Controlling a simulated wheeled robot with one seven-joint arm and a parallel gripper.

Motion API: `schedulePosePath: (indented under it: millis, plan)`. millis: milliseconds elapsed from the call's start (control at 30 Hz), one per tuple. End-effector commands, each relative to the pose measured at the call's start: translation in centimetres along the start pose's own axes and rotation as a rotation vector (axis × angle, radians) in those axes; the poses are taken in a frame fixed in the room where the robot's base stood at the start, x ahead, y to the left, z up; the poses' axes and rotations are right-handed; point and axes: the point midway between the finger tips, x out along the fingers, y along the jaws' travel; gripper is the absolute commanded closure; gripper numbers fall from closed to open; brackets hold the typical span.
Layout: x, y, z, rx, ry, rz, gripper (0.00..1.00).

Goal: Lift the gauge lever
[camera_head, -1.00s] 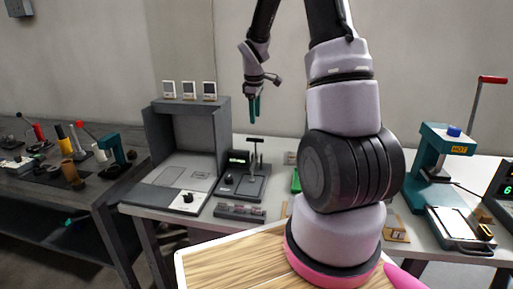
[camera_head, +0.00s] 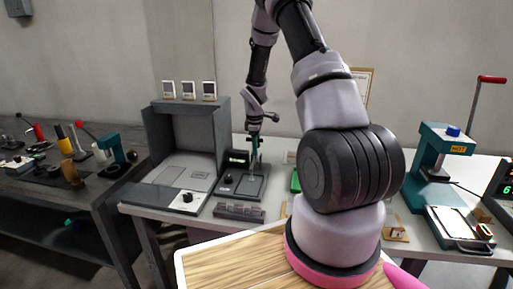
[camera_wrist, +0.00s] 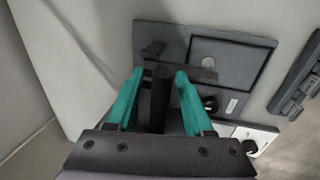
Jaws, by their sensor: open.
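The gauge (camera_head: 248,188) is a dark flat unit with a small lit display, a knob and an upright black lever on the table. In the wrist view the gauge lever (camera_wrist: 160,94) is a dark post with a crossbar near its end. My gripper (camera_head: 254,152) is over the gauge, pointing down, and largely hides the lever in the head view. In the wrist view my gripper (camera_wrist: 156,88) is open, with its teal fingers on either side of the post. I cannot tell whether either finger touches it.
A grey open-fronted booth (camera_head: 187,140) stands left of the gauge. A dark strip of small blocks (camera_head: 239,210) lies in front of it. A green item (camera_head: 296,181) lies to its right. A teal press (camera_head: 437,165) stands farther right.

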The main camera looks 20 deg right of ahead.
Motion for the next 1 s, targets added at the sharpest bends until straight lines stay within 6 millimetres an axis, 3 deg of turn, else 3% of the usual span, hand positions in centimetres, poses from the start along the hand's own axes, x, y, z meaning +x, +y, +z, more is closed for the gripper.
schedulePosePath:
  millis: [300,333,433,467,1000]
  plan:
    - [0.30,0.03,-0.01,0.001,0.000,0.001,0.48]
    - [0.30,0.03,-0.01,0.001,0.000,0.001,0.56]
    - [0.29,0.02,-0.01,0.001,0.000,0.001,0.94]
    - [0.29,0.02,-0.01,0.001,0.000,0.001,1.00]
    - [0.27,0.03,-0.01,0.001,0.001,0.001,1.00]
